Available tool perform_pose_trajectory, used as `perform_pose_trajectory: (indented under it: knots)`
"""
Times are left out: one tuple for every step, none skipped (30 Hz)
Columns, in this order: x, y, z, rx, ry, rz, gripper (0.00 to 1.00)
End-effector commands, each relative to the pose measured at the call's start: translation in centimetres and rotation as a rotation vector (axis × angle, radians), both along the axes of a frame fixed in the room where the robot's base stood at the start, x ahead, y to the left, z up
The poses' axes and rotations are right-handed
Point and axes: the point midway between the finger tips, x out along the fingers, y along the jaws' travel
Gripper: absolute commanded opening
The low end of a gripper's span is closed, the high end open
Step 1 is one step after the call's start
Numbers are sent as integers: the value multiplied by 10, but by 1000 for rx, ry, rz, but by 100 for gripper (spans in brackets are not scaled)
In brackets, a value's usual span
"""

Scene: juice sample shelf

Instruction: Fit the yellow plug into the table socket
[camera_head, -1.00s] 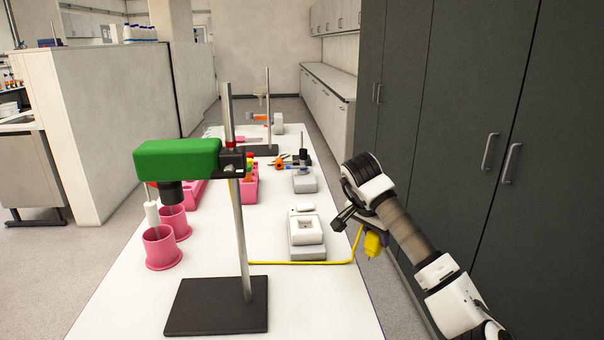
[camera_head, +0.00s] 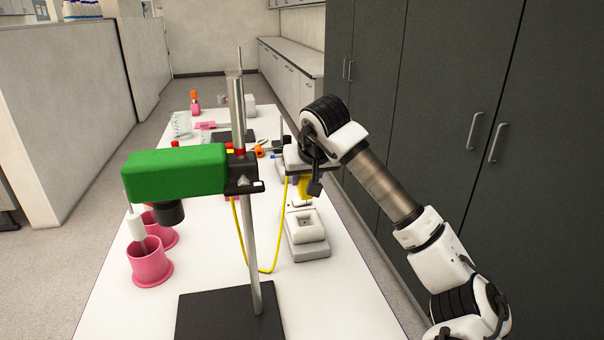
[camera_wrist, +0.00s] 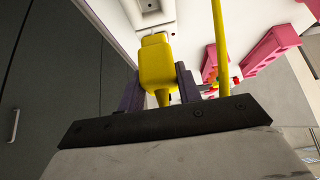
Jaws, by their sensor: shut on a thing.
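The yellow plug (camera_head: 305,190) is held in my gripper (camera_head: 303,178), above the table and behind the socket in the head view. In the wrist view the plug (camera_wrist: 157,65) sits between the two dark fingers of my gripper (camera_wrist: 159,83). The table socket (camera_head: 306,228) is a pale box with a square recess, on the right side of the table. Part of the socket (camera_wrist: 150,10) shows at the top edge of the wrist view, apart from the plug. A yellow cable (camera_head: 268,268) hangs in a loop.
A green device (camera_head: 176,172) is clamped on a metal stand with a black base (camera_head: 230,318), left of the socket. Pink cups (camera_head: 150,262) stand at the left edge. Tall dark cabinets (camera_head: 430,110) border the right.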

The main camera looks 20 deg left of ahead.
Motion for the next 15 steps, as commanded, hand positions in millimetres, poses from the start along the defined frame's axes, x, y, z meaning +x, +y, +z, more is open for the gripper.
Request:
perform_pose_trajectory:
  knots:
    - [0,0,-3,1,0,1,0]
    - [0,0,-4,1,0,1,0]
    - [0,0,-6,1,0,1,0]
    - [0,0,-8,1,1,0,0]
    - [0,0,-10,1,1,0,0]
    - [0,0,-12,1,2,0,0]
    - [0,0,-15,1,2,0,0]
    - [0,0,-17,1,2,0,0]
    - [0,0,-20,1,2,-1,0]
    - [0,0,-22,1,2,-1,0]
    - [0,0,-25,1,2,-1,0]
    - [0,0,-28,1,2,-1,0]
    - [0,0,-30,1,2,-1,0]
    - [0,0,-33,2,2,-1,0]
    - [0,0,-36,1,2,-1,0]
